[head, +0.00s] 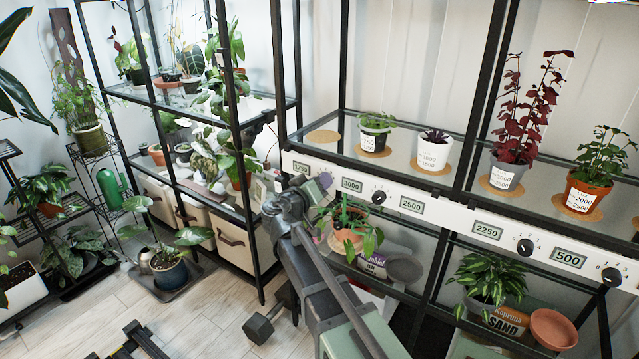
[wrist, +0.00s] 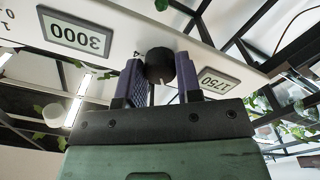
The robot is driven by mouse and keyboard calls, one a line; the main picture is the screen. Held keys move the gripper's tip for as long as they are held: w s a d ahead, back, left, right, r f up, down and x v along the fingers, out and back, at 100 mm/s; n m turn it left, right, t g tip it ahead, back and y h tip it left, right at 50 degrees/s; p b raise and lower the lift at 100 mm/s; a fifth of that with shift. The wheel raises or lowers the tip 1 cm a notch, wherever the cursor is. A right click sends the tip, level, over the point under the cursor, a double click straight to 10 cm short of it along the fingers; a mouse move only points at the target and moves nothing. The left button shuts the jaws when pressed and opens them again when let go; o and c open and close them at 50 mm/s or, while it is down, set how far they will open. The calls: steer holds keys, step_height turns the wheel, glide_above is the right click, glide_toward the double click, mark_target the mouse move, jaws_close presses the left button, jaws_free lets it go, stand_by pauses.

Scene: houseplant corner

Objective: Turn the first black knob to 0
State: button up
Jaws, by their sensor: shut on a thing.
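The first black knob (wrist: 160,65) sits on the white panel between the displays reading 1750 (head: 301,168) and 3000 (head: 352,186). In the wrist view, upside down, the two purple fingers of my gripper (wrist: 159,78) stand on either side of the knob and are shut on it. In the head view my gripper (head: 322,182) is at the panel and hides this knob and the numbers around it. I cannot tell the knob's setting.
More black knobs sit to the right on the panel (head: 445,217), one (head: 379,197) beside the 2500 display and others farther right. Potted plants stand on the glass shelf above. A potted plant (head: 348,225) on the lower shelf is close to my arm.

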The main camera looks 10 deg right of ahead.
steer(key=n, duration=0.8)
steer(key=shift+n, duration=0.4)
steer(key=o, duration=0.9)
steer(key=shift+o, duration=0.2)
steer(key=v, duration=1.1)
steer(key=shift+d, duration=0.1)
